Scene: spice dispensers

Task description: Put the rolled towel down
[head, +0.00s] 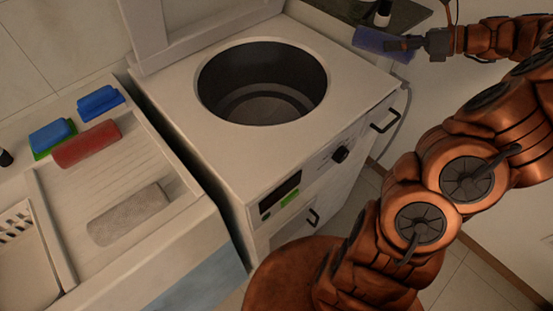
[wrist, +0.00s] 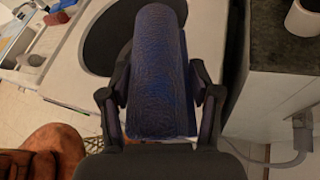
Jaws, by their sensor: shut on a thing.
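The rolled towel (head: 375,40) is dark blue. My gripper (head: 410,44) is shut on it in the head view, near the back right corner of the washing machine. In the wrist view the towel (wrist: 158,70) lies lengthwise between the two fingers of my gripper (wrist: 160,105), pointing away. It appears held in the air, with the washer top behind it. How high it is above the surfaces is hard to tell.
The top-loading washing machine (head: 350,85) has its lid up and its round drum (head: 262,85) open. A dark counter (head: 408,14) with a bottle lies at the back right. A left counter (head: 75,210) holds a red roll (head: 87,144), a grey roll (head: 128,213) and blue items (head: 100,101).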

